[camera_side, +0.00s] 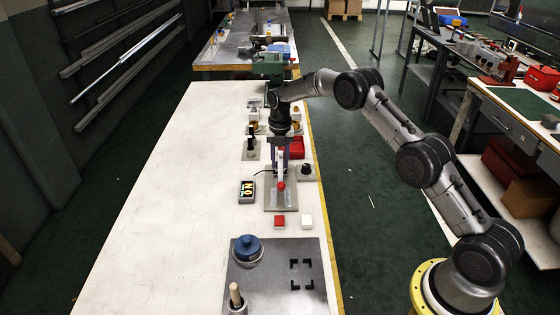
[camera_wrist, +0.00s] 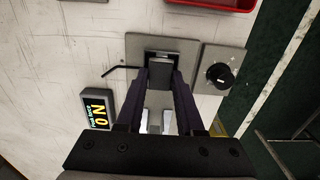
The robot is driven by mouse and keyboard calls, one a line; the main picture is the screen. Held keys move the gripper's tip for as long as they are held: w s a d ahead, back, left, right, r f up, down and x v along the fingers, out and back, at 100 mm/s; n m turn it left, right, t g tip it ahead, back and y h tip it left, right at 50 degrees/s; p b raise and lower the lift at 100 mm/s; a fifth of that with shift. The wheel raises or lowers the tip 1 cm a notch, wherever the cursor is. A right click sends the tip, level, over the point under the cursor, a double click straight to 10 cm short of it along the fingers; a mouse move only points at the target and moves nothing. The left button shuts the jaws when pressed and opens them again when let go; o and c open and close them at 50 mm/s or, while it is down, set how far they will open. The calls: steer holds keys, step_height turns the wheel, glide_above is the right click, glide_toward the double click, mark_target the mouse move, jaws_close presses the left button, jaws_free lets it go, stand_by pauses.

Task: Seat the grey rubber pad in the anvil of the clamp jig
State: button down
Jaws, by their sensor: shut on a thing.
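The clamp jig (camera_side: 280,203) stands on a grey base plate on the white table, with a red-tipped part on it. It also shows in the wrist view as a grey plate (camera_wrist: 190,46) with a dark anvil block in its middle. My gripper (camera_wrist: 160,75) points down over the jig and is shut on the grey rubber pad (camera_wrist: 160,73), held between the dark purple fingertips. The pad overlaps the anvil in the wrist view; I cannot tell whether it touches it. In the side view, the jig and fingers hide the pad.
A display box (camera_side: 247,191) stands left of the jig and a dial knob (camera_side: 306,171) right of it. A red bin (camera_side: 296,148) is behind. The table's left half is clear.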

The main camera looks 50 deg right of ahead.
steer(key=shift+f, duration=0.15)
steer(key=c, duration=0.5)
jaws_free()
steer(key=shift+c, duration=0.2)
step_height(320, 180, up, 12)
steer(key=s+a+r+m+t, duration=0.1)
steer(key=s+a+r+m, duration=0.3)
steer(key=s+r+m, duration=0.4)
steer(key=s+a+r+m+t, duration=0.25)
steer(key=s+r+m, duration=0.25)
steer(key=s+r, duration=0.55)
steer(key=s+a+f+m+t, duration=0.1)
steer(key=s+a+f+m, duration=0.1)
steer(key=s+m, duration=0.5)
steer(key=s+a+f+m+t, duration=0.1)
steer(key=s+m, duration=0.6)
steer(key=s, duration=1)
step_height(320, 180, down, 2)
steer(key=shift+a+f, duration=0.1)
steer(key=shift+a, duration=0.55)
